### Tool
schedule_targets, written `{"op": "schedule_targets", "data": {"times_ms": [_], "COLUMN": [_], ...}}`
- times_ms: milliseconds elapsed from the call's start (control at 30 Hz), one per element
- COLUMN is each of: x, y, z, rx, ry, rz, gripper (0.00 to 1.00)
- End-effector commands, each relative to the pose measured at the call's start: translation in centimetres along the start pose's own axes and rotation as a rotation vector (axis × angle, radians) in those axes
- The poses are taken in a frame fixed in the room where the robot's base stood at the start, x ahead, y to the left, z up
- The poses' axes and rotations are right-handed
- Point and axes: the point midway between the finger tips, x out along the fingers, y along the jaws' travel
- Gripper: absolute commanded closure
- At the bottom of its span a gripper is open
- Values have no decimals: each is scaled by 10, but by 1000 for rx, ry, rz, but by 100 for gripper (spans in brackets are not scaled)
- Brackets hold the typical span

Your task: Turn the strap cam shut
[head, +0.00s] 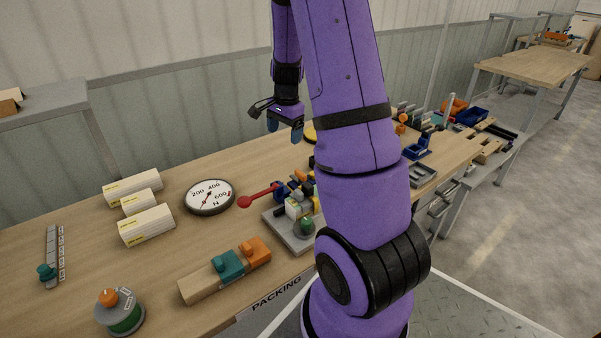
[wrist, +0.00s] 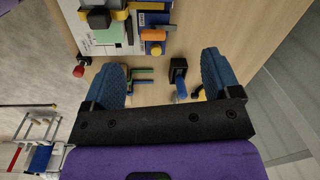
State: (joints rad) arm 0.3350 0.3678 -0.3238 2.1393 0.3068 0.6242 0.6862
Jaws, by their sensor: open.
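My gripper (head: 285,131) is open and empty, with its blue fingertips pointing down above the far side of the bench in the head view. In the wrist view, my gripper (wrist: 165,80) has its two blue fingers wide apart. Between them, below, are a small black stand with a blue lever (wrist: 179,78) and some green and orange strips (wrist: 142,80). I cannot tell for sure which part is the strap cam. A red lever with a round end (head: 260,196) reaches out from a blue mount in the head view. My arm hides part of the bench.
A grey plate with several small fixtures (head: 290,236) sits by the bench's front edge. A dial gauge (head: 209,197), white cartons (head: 147,224), a wood block with teal and orange parts (head: 228,265) and a green drum (head: 120,312) stand to the left. Bare bench top lies between them.

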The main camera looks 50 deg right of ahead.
Motion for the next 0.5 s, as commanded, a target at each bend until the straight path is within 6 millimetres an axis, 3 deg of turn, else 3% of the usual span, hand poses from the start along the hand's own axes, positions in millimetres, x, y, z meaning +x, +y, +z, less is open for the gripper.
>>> {"op": "schedule_targets", "data": {"times_ms": [33,200,500], "x": [16,50,73], "y": [3,12,18], "z": [-14,-46,-59], "rx": [53,183,241], "ry": [4,21,30], "rz": [22,60,76], "gripper": [17,17,17]}}
